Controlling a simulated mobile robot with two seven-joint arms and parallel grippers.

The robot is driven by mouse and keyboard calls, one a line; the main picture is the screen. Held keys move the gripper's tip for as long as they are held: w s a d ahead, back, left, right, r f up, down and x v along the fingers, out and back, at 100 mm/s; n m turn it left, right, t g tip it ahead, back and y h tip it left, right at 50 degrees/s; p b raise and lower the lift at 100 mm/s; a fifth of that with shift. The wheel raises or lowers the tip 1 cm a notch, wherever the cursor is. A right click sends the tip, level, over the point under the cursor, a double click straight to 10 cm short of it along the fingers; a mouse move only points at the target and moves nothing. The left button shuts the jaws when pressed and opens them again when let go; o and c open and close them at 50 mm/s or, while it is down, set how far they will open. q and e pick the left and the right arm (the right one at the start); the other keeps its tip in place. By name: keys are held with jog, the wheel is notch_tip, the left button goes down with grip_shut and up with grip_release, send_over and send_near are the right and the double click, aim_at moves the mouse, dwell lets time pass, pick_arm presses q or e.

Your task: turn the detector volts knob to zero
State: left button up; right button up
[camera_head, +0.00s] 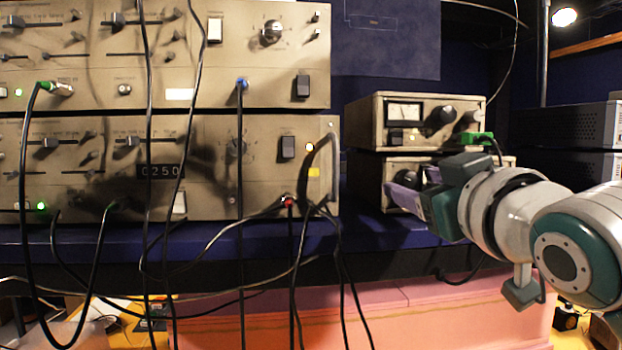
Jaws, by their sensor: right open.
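Two small beige instrument boxes are stacked on the blue shelf at right of centre. The upper box (366,122) has a meter, a lit switch and black knobs. The lower box (366,178) has a dark knob (405,167) on its front, partly hidden by my gripper. I cannot read any label, so I cannot tell which knob is detector volts. My right gripper (402,194) comes in from the right, its purple fingers open in front of the lower box, close to its knob. I cannot tell whether they touch it. My left gripper is not in view.
Large beige instrument panels (270,65) with sliders fill the left. Black cables (197,100) hang in front of them. A green plug (477,138) sits on the upper box, above my right wrist. Grey units (565,125) stand at far right. Pink foam (440,310) lies below the shelf.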

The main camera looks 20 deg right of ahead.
jog(key=shift+c, duration=0.3)
grip_shut()
jog(key=shift+n, duration=0.3)
jog(key=shift+r+n+p, duration=0.1)
jog(key=shift+n+p, duration=0.6)
jog(key=shift+n, duration=0.3)
jog(key=n+p, duration=0.1)
jog(key=n, duration=0.3)
jog(key=shift+p, duration=0.35)
jog(key=n+p, duration=0.1)
jog(key=n, duration=0.4)
jog(key=shift+n+p, duration=0.3)
jog(key=shift+p, duration=0.05)
jog(key=shift+n+p, duration=0.3)
jog(key=shift+n, duration=0.6)
